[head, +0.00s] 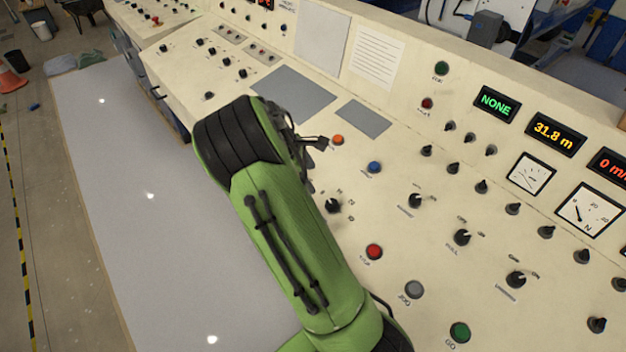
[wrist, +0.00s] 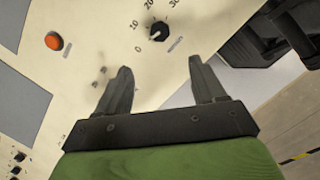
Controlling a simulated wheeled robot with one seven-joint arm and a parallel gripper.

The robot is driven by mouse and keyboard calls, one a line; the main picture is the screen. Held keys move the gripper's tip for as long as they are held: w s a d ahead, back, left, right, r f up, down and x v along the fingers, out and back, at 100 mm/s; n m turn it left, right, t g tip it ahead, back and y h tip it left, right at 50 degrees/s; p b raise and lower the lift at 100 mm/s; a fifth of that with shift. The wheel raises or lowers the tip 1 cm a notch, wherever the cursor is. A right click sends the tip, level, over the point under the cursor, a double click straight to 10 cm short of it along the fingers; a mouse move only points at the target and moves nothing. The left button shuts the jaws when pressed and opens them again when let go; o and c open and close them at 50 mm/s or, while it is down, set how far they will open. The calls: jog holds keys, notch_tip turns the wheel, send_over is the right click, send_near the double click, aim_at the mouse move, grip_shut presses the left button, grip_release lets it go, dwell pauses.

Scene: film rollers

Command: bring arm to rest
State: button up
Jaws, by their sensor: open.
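My green arm (head: 285,240) reaches up from the bottom of the head view over the cream control panel (head: 440,215). My gripper (wrist: 160,82) is open and empty in the wrist view, its two dark fingers spread apart. In the head view the gripper is mostly hidden behind the arm's end, with a dark part showing near the orange button (head: 337,140). In the wrist view a black rotary knob (wrist: 159,31) with a numbered scale lies beyond the fingertips, apart from them. The orange button also shows at the left there (wrist: 54,41).
The panel carries several knobs, a blue button (head: 374,167), a red button (head: 374,251), a grey button (head: 414,289) and a green button (head: 459,332). Displays read NONE (head: 497,104) and 31.8 m (head: 555,134). A pale flat surface (head: 145,200) lies left of the arm, clear of objects.

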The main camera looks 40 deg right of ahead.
dwell(0.4)
jog(key=s+a+r+m+t+y, duration=0.2)
jog(key=s+a+r+m+y, duration=0.15)
jog(key=a+r, duration=0.4)
jog(key=s+a+r+m+t, duration=0.1)
jog(key=s+a+r+m, duration=0.1)
jog(key=s+a, duration=0.2)
jog(key=s+a+r+m+t+y, duration=0.1)
jog(key=s+a+r+m+t, duration=0.1)
jog(key=s, duration=0.6)
jog(key=s+a+r+m+t, duration=0.2)
jog(key=s+a+r, duration=0.2)
jog(key=s, duration=0.3)
jog(key=shift+a+r+m, duration=0.25)
jog(key=shift+a+m, duration=0.1)
jog(key=shift+a, duration=0.5)
jog(key=shift+w, duration=0.1)
jog(key=shift+c, duration=0.4)
